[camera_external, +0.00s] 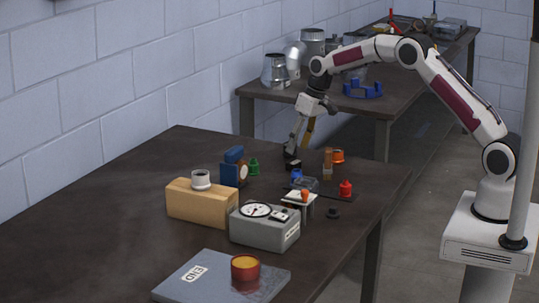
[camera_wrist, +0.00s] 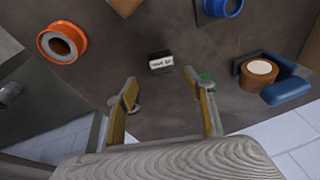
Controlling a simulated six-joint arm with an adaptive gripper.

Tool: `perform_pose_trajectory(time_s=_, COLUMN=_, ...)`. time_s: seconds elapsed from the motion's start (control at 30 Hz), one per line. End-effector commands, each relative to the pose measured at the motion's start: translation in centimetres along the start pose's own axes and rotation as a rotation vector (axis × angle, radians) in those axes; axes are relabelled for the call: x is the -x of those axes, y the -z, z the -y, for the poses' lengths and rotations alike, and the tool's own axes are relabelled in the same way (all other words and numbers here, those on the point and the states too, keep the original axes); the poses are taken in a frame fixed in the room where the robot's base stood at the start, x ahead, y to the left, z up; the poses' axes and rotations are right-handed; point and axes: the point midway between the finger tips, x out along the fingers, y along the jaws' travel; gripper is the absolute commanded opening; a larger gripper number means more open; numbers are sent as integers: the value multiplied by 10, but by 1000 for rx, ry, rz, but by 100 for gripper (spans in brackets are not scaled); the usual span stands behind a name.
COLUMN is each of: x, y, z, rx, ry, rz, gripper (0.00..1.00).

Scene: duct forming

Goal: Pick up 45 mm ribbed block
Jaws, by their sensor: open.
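A small black block (camera_wrist: 160,68) with a white label lies on the dark table in the wrist view. The label is too small to read surely, and I cannot make out ribs. The black block also shows in the external view (camera_external: 292,165), under my gripper. My gripper (camera_external: 291,152) points down near the table's far edge. In the wrist view my gripper (camera_wrist: 160,88) is open, with its two fingers apart and nothing between them. The block appears beyond the fingertips, between their lines, and apart from them.
A grey gauge box (camera_external: 264,229), tan box (camera_external: 202,203) and red cup (camera_external: 245,274) stand nearer the front.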

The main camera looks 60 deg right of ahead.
Motion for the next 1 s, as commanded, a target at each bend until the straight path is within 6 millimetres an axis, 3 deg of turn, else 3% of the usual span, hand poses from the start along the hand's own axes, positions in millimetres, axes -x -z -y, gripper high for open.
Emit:
perform_pose_trajectory(time_s=0.23, x=-8, y=-2, z=1, rx=0, ry=0, rz=1, gripper=52)
perform_pose_trajectory(time_s=0.63, x=-47, y=-7, z=4, rx=1, ry=0, rz=1, gripper=52)
perform_pose_trajectory(time_s=1.0, x=-52, y=-7, z=4, rx=1, ry=0, rz=0, gripper=52)
